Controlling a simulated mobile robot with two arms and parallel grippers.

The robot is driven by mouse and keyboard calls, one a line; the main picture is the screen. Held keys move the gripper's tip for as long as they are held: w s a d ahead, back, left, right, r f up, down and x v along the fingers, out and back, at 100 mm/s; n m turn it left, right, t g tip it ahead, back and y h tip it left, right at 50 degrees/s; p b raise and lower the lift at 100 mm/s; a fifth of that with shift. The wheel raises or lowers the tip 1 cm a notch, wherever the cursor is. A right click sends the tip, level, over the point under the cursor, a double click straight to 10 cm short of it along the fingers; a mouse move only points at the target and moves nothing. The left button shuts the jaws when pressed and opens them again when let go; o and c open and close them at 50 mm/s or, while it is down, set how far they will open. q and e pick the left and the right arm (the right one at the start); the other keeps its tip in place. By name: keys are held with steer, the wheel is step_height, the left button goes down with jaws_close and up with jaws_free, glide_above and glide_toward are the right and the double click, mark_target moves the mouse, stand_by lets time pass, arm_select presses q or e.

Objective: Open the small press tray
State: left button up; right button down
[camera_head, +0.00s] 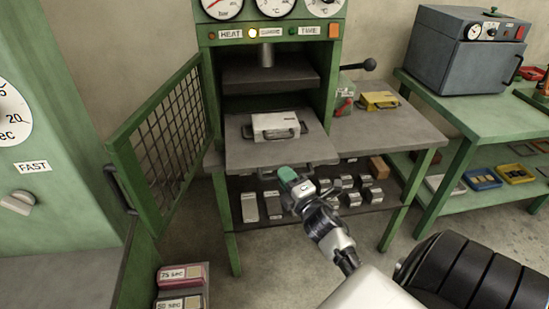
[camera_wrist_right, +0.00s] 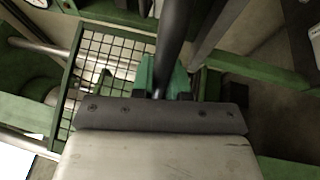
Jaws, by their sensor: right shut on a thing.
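The small press (camera_head: 268,40) is green, with gauges on top and its mesh door (camera_head: 172,125) swung open to the left. Its flat grey tray (camera_head: 245,152) sticks out in front of the opening. A pale mould box (camera_head: 272,122) with dark handles lies on the tray. My right gripper (camera_head: 290,176), with green fingertips, is at the tray's front edge. In the right wrist view the fingers (camera_wrist_right: 160,82) are closed around a dark bar (camera_wrist_right: 173,35), which appears to be the tray handle. My left gripper is in neither view.
A shelf (camera_head: 310,205) with several small blocks lies under the press. A yellow box (camera_head: 379,100) sits on the side bench at right. A grey oven (camera_head: 468,50) stands on a green table. A large green machine (camera_head: 60,130) stands at far left.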

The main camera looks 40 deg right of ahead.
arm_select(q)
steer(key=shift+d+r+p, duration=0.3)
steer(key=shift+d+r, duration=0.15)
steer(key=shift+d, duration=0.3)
arm_select(e)
steer(key=shift+s+a, duration=0.45)
steer(key=shift+s, duration=0.3)
steer(key=shift+s+a, duration=0.5)
steer(key=shift+s, duration=0.3)
steer(key=shift+s+a, duration=0.45)
steer(key=shift+s, duration=0.3)
steer(key=c, duration=1.1)
jaws_free()
steer(key=shift+c, duration=0.2)
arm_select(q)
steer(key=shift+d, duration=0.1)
